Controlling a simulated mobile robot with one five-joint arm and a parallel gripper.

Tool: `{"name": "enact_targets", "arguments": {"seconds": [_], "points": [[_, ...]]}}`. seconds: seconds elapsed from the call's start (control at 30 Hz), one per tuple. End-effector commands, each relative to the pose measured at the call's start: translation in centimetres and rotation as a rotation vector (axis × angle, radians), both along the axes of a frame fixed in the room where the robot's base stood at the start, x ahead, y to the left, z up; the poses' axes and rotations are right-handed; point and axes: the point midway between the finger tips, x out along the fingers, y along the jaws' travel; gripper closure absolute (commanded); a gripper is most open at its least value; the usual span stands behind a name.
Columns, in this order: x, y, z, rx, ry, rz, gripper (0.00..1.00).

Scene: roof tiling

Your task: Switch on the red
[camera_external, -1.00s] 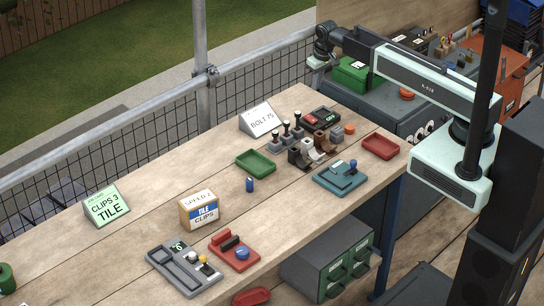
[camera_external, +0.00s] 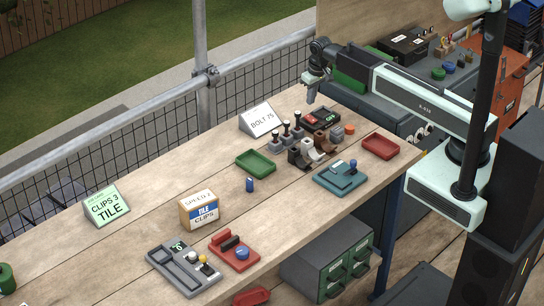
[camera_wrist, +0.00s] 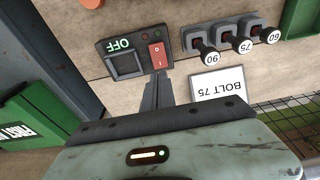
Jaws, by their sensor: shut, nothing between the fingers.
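A black switch box (camera_wrist: 134,52) sits on the wooden bench, with a red rocker switch (camera_wrist: 157,55) and a small display reading OFF in green. In the external view the same box (camera_external: 322,117) is at the back of the bench. My gripper (camera_wrist: 160,76) is shut and empty, its fingertips pointing at the box just below the red rocker in the wrist view. I cannot tell whether the tips touch it. In the external view my gripper (camera_external: 310,98) hangs above the bench's back edge, beside the box.
Several levers (camera_wrist: 235,42) marked 90, 75 and 60 stand beside the box, near the BOLT 75 sign (camera_external: 261,120). Bolt-like holders (camera_external: 314,149), a green tray (camera_external: 256,163), a red tray (camera_external: 380,146) and a teal device (camera_external: 341,178) are around. A mesh railing borders the bench.

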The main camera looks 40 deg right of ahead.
Motion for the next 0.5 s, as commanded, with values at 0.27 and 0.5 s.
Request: {"name": "enact_targets", "arguments": {"seconds": [0.27,0.5], "points": [[0.9,0.0,-5.9,0.0,0.0,0.0,1.0],[1.0,0.0,-5.9,0.0,0.0,0.0,1.0]]}}
